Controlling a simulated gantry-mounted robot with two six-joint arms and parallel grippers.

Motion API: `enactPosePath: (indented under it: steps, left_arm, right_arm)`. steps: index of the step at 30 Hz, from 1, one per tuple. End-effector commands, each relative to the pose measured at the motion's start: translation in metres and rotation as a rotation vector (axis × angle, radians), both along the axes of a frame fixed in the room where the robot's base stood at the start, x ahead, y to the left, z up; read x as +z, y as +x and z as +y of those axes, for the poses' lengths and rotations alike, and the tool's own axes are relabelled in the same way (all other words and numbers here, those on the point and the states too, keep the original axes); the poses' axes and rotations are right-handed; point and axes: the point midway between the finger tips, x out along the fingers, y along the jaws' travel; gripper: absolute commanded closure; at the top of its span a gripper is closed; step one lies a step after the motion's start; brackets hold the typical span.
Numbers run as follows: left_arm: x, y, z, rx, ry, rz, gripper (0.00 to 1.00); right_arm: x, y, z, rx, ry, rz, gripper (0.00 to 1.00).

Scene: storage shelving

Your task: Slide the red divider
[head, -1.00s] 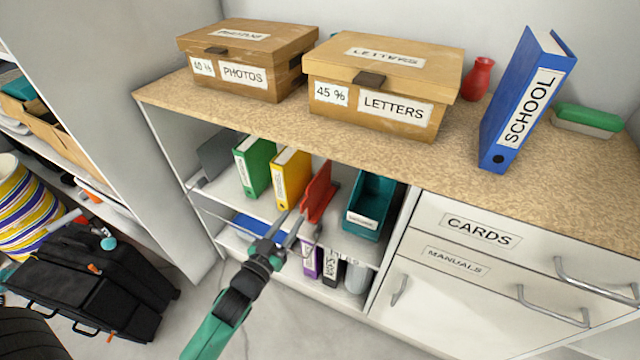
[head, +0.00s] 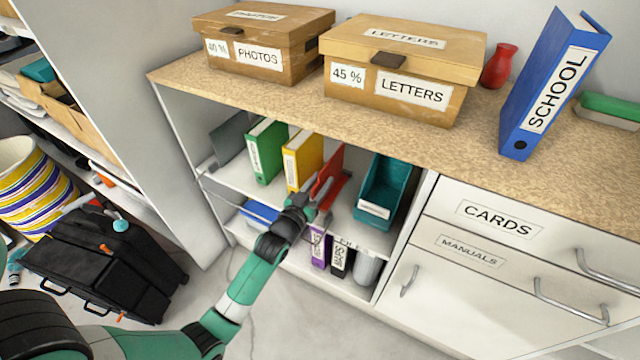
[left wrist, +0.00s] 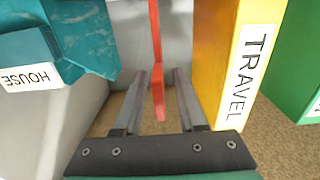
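The red divider (head: 331,165) stands upright on the upper inside shelf, between a yellow binder (head: 303,160) and a teal bin (head: 386,188). It also shows edge-on in the left wrist view (left wrist: 156,70). My left gripper (head: 318,189) is at the divider's front edge. In the left wrist view its two fingers (left wrist: 160,78) are open, one on each side of the divider, with a gap visible on both sides. Whether the fingertips overlap the divider in depth is hard to tell. My right gripper is in neither view.
In the left wrist view the TRAVEL binder (left wrist: 235,60) is close beside one finger and the HOUSE bin (left wrist: 85,35) beside the other. A green binder (head: 266,152) and a grey divider (head: 229,139) stand further left. The worktop (head: 235,98) overhangs the shelf.

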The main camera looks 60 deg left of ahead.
Motion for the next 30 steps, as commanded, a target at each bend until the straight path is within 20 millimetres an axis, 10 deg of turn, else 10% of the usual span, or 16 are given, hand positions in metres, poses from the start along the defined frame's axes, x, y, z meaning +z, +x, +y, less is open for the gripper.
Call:
enactPosePath:
  steps: [9,30]
  left_arm:
    - [0.0003,-0.0003,-0.0004,0.0,0.0,0.0,1.0]
    - [0.0002,-0.0004,-0.0007,-0.001,0.001,-0.001,1.0]
  right_arm:
    - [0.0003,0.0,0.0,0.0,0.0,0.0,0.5]
    - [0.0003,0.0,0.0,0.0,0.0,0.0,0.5]
